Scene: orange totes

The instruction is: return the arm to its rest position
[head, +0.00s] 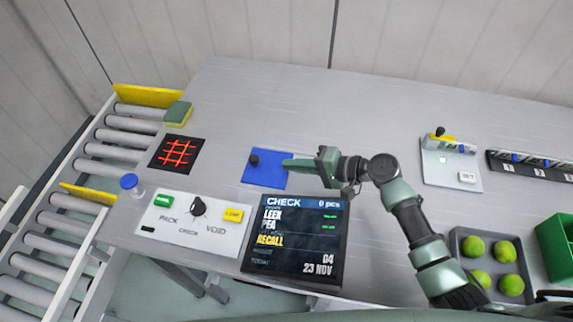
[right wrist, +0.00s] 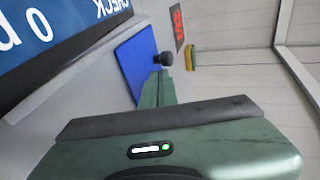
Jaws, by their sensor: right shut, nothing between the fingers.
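My right arm (head: 408,215) comes in from the lower right of the head view and reaches left over the table. My right gripper (head: 290,163) is shut and empty. Its tips are over the right edge of a blue pad (head: 264,177), just right of a small dark knob (head: 254,160). In the right wrist view the shut fingers (right wrist: 158,84) point at the knob (right wrist: 163,58) on the blue pad (right wrist: 133,62). I cannot tell whether they touch it. My left gripper is not in view.
A CHECK screen (head: 293,240) and a button panel (head: 190,220) lie in front of the pad. A grey tray of green fruit (head: 462,236) and a green bin (head: 556,247) stand right. A roller conveyor (head: 105,150) runs left. The table's back middle is clear.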

